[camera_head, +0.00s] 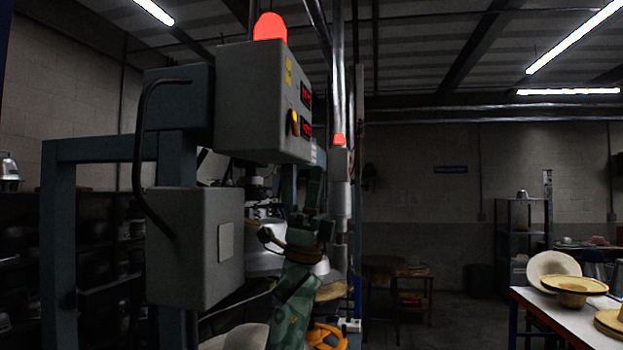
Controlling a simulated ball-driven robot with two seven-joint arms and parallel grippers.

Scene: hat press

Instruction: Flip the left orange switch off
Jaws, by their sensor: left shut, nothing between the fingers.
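A grey control box (252,100) hangs at upper centre, with its front turned to the right and seen at a steep angle. One glowing orange switch (294,123) sits on that front, beside red digital displays (306,96). I cannot tell from this angle which way the switch is tipped. My left gripper (314,186), dark green, is raised just below the box's right end, apart from the switch and lower than it. It is shut and empty; its fingers are dark and hard to make out. My right gripper does not show.
A red lamp (270,28) glows on top of the box. A lower grey box (195,247) with a thick cable stands at left on a blue-grey frame (58,240). Silvery press parts (264,262) are behind my arm. A table with hats (570,284) is at right; the floor between is open.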

